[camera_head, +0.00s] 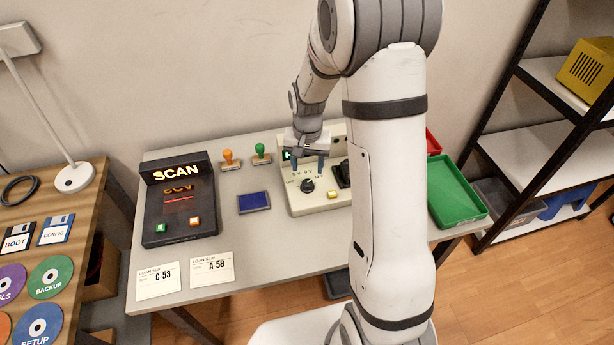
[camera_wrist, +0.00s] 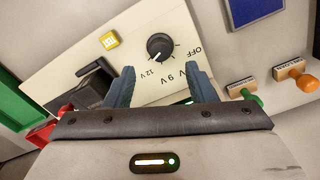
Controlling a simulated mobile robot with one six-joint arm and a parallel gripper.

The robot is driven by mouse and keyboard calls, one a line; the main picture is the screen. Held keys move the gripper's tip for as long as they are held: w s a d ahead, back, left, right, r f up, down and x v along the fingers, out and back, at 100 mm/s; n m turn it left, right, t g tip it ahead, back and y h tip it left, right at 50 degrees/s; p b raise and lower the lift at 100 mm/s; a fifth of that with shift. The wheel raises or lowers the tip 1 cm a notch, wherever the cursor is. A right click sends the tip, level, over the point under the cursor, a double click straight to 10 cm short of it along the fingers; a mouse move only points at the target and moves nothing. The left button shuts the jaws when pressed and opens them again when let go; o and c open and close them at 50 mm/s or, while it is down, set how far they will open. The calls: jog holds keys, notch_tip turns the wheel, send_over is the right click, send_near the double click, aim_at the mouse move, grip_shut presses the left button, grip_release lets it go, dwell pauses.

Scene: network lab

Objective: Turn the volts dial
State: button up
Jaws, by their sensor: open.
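The volts dial is a round black knob (camera_head: 307,185) on the sloped face of a cream power unit (camera_head: 303,208). It also shows in the wrist view (camera_wrist: 160,47), with the marks OFF, 9V and 12V around it; a finger partly covers another mark. I cannot tell surely which mark its pointer faces. My gripper (camera_head: 309,164) is open, with blue-grey fingers pointing down over the panel. In the wrist view my fingertips (camera_wrist: 160,75) stand apart on the dial's near side, with the dial beyond the gap, and do not appear to touch it.
The unit also has a yellow button (camera_wrist: 110,40) and a black lever (camera_wrist: 88,84). Two stamps (camera_head: 229,160) and a blue pad (camera_head: 254,202) lie to the left, beside a black SCAN box (camera_head: 180,210). A green tray (camera_head: 456,190) is at the right.

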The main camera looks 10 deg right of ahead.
aim_at(307, 182)
notch_tip(307, 182, down, 6)
jog(key=shift+f, duration=0.15)
dwell(0.3)
jog(key=c, duration=1)
jog(key=shift+o, duration=0.2)
jog(key=shift+n, duration=0.4)
jog(key=n+b, duration=0.2)
jog(key=n, duration=0.1)
jog(key=shift+n, duration=0.4)
jog(key=n+b, duration=0.1)
jog(key=n, duration=0.3)
jog(key=shift+n+b, duration=0.4)
